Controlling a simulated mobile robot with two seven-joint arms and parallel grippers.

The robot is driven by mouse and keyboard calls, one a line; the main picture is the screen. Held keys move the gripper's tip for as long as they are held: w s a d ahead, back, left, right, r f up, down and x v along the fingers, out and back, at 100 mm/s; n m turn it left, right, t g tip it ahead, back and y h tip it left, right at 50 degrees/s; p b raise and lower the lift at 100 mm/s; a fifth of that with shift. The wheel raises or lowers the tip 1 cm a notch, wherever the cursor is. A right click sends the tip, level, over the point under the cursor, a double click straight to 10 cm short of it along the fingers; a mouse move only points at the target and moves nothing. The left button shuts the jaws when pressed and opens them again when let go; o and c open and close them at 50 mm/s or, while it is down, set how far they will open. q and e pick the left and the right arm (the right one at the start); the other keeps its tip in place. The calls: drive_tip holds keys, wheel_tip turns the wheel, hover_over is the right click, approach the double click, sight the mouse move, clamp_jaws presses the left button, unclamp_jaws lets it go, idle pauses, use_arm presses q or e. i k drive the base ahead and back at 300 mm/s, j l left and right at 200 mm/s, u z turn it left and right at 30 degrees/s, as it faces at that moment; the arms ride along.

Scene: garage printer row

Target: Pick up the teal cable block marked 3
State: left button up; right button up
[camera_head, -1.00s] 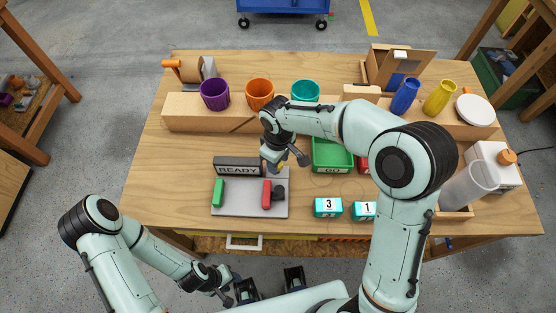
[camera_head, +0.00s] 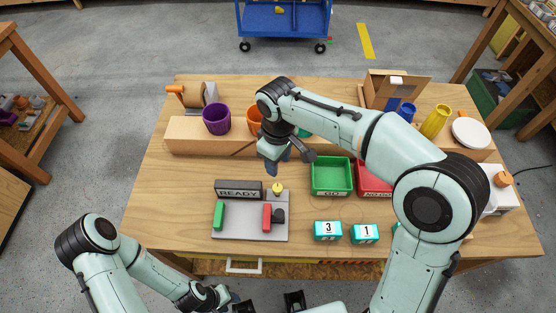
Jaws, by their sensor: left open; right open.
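The teal cable block marked 3 (camera_head: 327,231) stands on the table near its front edge, with its white label facing up. The teal block marked 1 (camera_head: 365,234) stands just to its right, with a small gap. My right gripper (camera_head: 279,160) is raised over the table, behind the grey fixture and up and left of block 3. It is empty and apart from both blocks; its fingers are partly hidden. My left gripper (camera_head: 230,303) is low at the bottom of the picture, in front of the table, and is partly cut off.
The grey fixture (camera_head: 248,229) with the READY sign (camera_head: 238,189) lies left of the blocks. A green GO tray (camera_head: 331,190) and a red NO-GO tray (camera_head: 373,192) stand behind them. My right forearm crosses above the table's right half. Purple (camera_head: 216,120) and orange cups stand at the back.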

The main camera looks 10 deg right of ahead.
sight(323, 231)
drive_tip(key=k, duration=1)
